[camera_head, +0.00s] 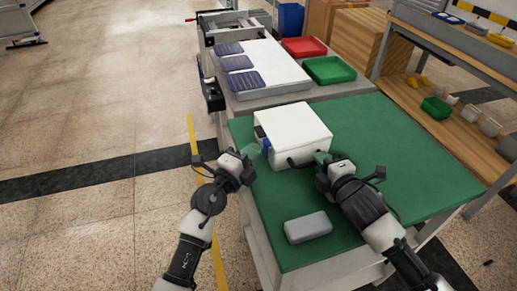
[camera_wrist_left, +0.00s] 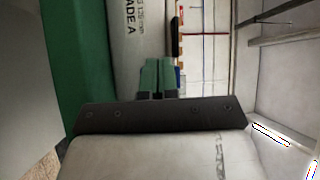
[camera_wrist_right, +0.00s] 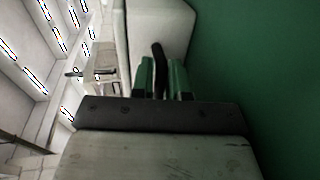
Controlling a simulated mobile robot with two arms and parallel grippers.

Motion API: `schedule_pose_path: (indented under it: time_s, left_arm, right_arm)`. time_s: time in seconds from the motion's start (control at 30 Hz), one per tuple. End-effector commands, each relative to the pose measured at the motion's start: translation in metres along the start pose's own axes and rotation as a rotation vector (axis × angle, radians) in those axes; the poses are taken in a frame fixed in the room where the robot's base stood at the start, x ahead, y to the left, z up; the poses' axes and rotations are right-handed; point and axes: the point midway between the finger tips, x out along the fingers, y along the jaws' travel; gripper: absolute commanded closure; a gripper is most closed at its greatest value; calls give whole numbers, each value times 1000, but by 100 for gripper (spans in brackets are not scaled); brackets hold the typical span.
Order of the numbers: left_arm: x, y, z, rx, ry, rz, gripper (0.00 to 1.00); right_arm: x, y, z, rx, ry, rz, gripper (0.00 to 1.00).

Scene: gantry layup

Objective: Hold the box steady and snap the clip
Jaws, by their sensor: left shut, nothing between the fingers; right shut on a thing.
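The white box (camera_head: 290,128) stands on the green mat of the bench. A small blue part (camera_head: 266,147) shows at its left corner; I cannot tell if it is the clip. My left gripper (camera_head: 251,151) is shut and empty, just left of the box; its closed green fingers (camera_wrist_left: 158,76) show in the left wrist view beside the box's printed wall (camera_wrist_left: 137,35). My right gripper (camera_head: 321,158) is at the box's near right side. In the right wrist view its fingers (camera_wrist_right: 160,80) are shut on a black bar-like piece (camera_wrist_right: 158,55) beside the white box (camera_wrist_right: 165,25).
A grey block (camera_head: 307,227) lies on the green mat (camera_head: 400,150) near the front. Behind are a white board with dark pads (camera_head: 240,62), a red tray (camera_head: 304,47) and a green tray (camera_head: 329,69). A wooden shelf (camera_head: 465,140) stands at right. The mat's right part is clear.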

Motion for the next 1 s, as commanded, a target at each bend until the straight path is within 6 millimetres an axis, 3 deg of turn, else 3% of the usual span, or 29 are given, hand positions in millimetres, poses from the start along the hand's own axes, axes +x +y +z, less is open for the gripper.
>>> schedule_pose_path:
  time_s: [0.6, 1.0]
  left_arm:
    - [-19, 17, 17, 4, -4, 8, 100]
    - [-21, 19, 18, 3, -4, 8, 100]
  right_arm:
    - [0, -6, 4, 1, -12, -17, 100]
    - [0, -6, 5, 1, -12, -16, 100]
